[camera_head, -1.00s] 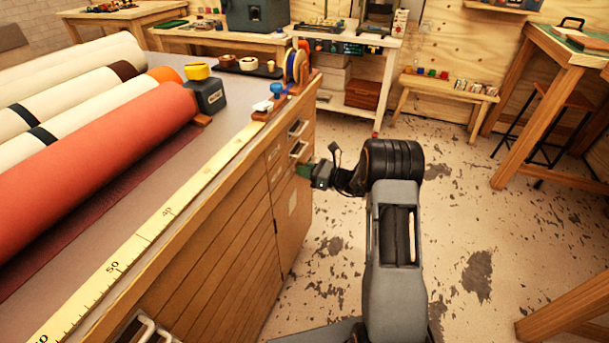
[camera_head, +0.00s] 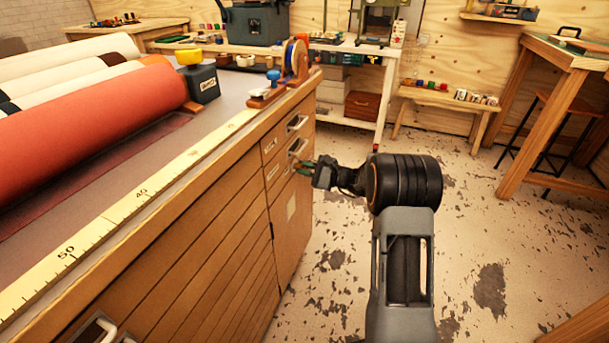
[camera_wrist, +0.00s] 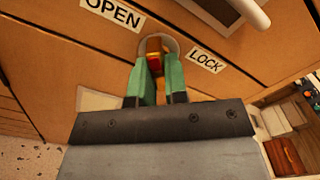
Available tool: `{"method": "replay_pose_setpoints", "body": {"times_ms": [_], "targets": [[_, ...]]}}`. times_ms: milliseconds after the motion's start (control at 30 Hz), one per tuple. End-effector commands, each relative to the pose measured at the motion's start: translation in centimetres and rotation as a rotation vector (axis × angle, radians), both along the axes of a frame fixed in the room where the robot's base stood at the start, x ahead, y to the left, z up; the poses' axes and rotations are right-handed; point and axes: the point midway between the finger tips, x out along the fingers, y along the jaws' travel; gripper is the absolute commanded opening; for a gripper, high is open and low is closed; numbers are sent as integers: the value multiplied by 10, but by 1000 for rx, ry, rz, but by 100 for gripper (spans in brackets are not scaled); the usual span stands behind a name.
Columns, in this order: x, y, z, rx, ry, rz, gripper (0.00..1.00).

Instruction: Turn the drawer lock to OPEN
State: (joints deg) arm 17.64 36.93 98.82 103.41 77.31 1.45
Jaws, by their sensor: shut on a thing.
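The drawer lock (camera_wrist: 155,47) is a round plate with a red and brass knob, set in the wooden front of the workbench (camera_head: 240,205). In the wrist view the OPEN label (camera_wrist: 113,14) is to its upper left and the LOCK label (camera_wrist: 206,60) to its right. My gripper (camera_wrist: 155,75) has its green fingers shut on the knob, which covers part of it. In the head view my gripper (camera_head: 303,168) is at the bench front near the drawer handles; the lock itself is too small to make out there.
A drawer handle (camera_wrist: 252,12) is close to the lock at the upper right. Fabric rolls (camera_head: 90,100) and a yellow ruler strip (camera_head: 140,192) lie on the bench top. The floor (camera_head: 480,220) right of the bench is clear.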

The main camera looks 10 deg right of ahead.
Motion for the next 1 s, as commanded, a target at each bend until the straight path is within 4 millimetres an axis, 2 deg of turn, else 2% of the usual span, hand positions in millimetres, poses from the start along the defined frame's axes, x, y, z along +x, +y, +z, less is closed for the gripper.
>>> {"method": "replay_pose_setpoints", "body": {"times_ms": [767,800,1000], "targets": [[0,0,0,-49,-65,0,0],[0,0,0,-49,-65,0,18],[0,0,0,-49,-65,0,37]]}}
